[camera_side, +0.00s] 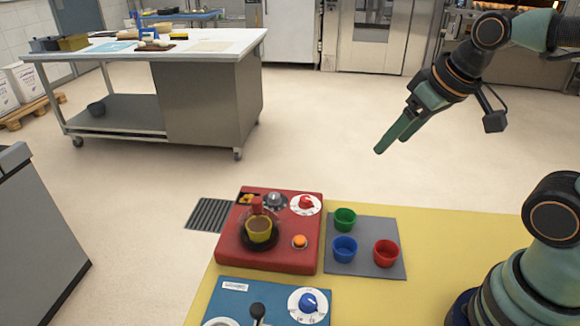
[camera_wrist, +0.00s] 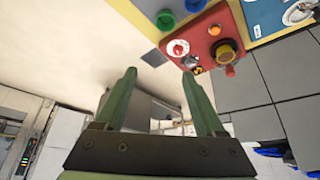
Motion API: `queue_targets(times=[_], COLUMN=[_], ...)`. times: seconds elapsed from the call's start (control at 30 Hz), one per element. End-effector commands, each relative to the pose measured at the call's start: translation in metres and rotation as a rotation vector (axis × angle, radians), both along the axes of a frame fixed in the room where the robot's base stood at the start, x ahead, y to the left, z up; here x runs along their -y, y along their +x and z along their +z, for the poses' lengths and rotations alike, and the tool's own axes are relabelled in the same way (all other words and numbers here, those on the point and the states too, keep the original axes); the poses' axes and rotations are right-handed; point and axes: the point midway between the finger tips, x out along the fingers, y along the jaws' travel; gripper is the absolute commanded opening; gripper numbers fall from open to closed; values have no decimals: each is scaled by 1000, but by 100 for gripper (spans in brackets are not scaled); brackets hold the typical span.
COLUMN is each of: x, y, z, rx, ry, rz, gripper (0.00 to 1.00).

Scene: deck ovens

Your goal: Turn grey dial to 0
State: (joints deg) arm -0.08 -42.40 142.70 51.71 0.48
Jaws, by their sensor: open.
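The grey dial (camera_side: 275,201) sits on the far part of the red panel (camera_side: 280,262), between a small yellow-and-black label and the red dial (camera_side: 306,203). Its markings are too small to read. In the wrist view the grey dial (camera_wrist: 189,62) shows small near the top, beside the red dial (camera_wrist: 178,48). My gripper (camera_side: 392,143) is in the air, up and to the right of the red panel, touching nothing. In the wrist view its green fingers (camera_wrist: 160,88) are apart with nothing between them.
A blue panel with a blue dial (camera_side: 308,302) is nearer. The yellow tabletop (camera_side: 450,232) is clear at right.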

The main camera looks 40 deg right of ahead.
Motion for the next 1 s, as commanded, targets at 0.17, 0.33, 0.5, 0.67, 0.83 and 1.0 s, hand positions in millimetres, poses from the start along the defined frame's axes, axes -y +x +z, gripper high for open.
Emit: queue_targets(times=[0.17,0.33,0.5,0.67,0.83,1.0], x=[-7,-20,-35,-53,-74,-95], y=[20,56,96,133,169,197], z=[10,19,17,5,-20,-52], rx=[-48,-128,-207,-279,-352,-414], ry=[40,103,154,186,206,211], rz=[-60,-179,-309,-435,-575,-710], gripper=[72,72,72,72,72,72])
